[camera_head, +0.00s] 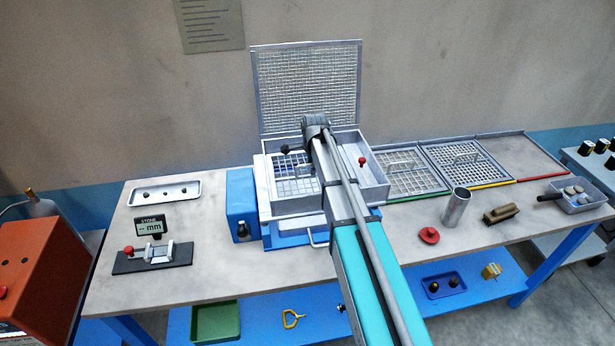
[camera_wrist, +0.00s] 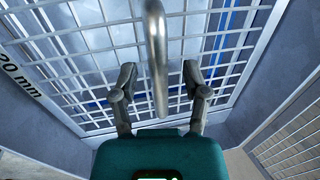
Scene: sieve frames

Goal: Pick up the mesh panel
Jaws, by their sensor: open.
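A mesh panel with a square grid lies in the metal sieve box. It shows in the head view (camera_head: 293,186) and fills the wrist view (camera_wrist: 95,40), with "20 mm" lettering at its left. A bent metal handle (camera_wrist: 157,45) rises from the panel. My gripper (camera_wrist: 158,82) is open above the panel, with one finger on each side of the handle. I cannot tell whether a finger touches it. In the head view my arm covers part of the box and hides the fingers.
The sieve box (camera_head: 372,197) has a raised mesh lid (camera_head: 305,88) behind it, and a black knob and a red knob (camera_head: 362,161). Two other handled mesh panels (camera_head: 405,180) (camera_head: 483,166) lie to the right, beside an empty red-edged bay (camera_head: 525,153). A metal cylinder (camera_head: 456,207) stands in front.

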